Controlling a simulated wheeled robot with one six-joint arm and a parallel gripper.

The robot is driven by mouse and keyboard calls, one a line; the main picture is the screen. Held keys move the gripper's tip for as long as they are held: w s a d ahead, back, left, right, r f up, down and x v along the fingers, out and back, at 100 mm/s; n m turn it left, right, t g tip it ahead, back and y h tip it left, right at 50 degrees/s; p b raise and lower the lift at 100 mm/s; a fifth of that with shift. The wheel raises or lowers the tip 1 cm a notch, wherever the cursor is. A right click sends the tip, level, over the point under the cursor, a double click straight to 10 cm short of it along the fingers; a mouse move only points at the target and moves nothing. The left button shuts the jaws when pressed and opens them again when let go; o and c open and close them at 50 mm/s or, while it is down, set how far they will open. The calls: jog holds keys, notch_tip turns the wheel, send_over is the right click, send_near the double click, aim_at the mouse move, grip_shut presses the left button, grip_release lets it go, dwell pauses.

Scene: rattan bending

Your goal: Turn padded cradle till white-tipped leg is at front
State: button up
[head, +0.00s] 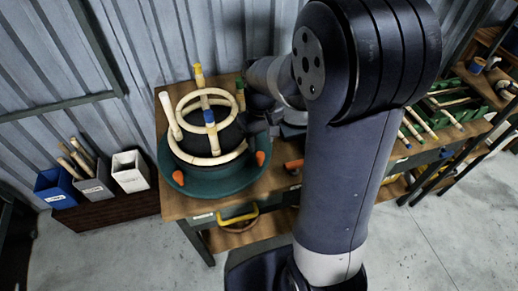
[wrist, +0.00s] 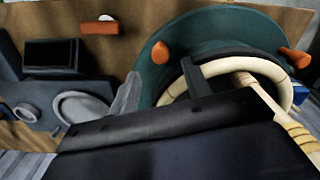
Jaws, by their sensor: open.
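The padded cradle (head: 222,179) is a round green dish with a dark padded middle and orange pegs on its rim, on the wooden bench at left. It holds a pale rattan frame of rings and upright legs. The leg with a pale, seemingly white tip (head: 165,100) is at the left. My gripper (head: 258,124) is open at the cradle's right side. In the wrist view, its dark fingers (wrist: 160,85) are by the green rim (wrist: 225,35); contact is unclear.
An orange-handled tool (wrist: 100,28) lies on the bench beside the cradle. Blue, grey and white bins (head: 130,172) stand at left. A yellow handle (head: 238,218) shows below the bench's front edge. A rack of coloured-tipped rods (head: 430,125) is at right. The wall is close behind.

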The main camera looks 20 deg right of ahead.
aim_at(261, 155)
notch_tip(261, 155, down, 6)
jog(key=shift+c, duration=0.3)
grip_shut()
dwell(0.4)
